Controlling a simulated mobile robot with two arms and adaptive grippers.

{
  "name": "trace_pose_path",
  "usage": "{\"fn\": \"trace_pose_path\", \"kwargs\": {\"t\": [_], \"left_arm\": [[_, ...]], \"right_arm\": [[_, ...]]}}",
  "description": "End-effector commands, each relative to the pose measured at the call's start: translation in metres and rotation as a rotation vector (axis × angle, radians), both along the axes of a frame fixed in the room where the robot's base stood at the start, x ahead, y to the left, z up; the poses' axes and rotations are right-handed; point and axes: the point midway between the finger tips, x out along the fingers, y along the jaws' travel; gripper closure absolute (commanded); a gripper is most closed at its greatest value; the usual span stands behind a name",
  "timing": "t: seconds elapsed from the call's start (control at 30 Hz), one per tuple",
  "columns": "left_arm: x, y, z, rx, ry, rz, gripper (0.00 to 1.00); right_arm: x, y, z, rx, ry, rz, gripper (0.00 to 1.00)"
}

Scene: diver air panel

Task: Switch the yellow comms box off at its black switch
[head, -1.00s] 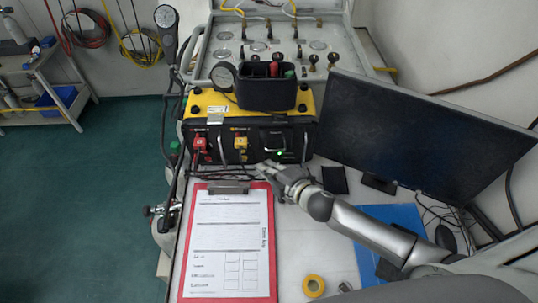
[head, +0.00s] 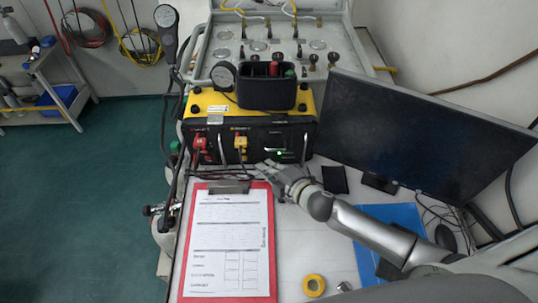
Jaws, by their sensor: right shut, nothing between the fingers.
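The yellow comms box (head: 207,103) stands at the back of the desk with its black front panel facing me. Red and yellow plugs sit in the left and middle of the panel. A green light (head: 279,153) glows at the panel's lower right. The black switch is too small to make out near it. My right gripper (head: 262,170) is shut and empty, just in front of and below the panel, its fingers pointing left toward the box. I cannot tell whether it touches the panel. My left gripper is not in view.
A black bin (head: 266,94) with tools stands on the box. A dark monitor (head: 420,135) stands close on the right. A red clipboard (head: 271,255) lies in front, with a yellow tape roll (head: 314,285) and a blue folder (head: 385,225) to its right.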

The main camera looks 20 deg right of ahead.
Motion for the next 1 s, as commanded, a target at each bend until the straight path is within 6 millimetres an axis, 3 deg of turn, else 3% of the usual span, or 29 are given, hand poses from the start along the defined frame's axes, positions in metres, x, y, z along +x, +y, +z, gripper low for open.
{"fn": "trace_pose_path", "kwargs": {"t": [1.0], "left_arm": [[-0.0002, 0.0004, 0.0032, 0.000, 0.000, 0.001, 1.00]], "right_arm": [[0.0096, -0.0026, 0.0016, 0.000, 0.000, 0.000, 1.00]]}}
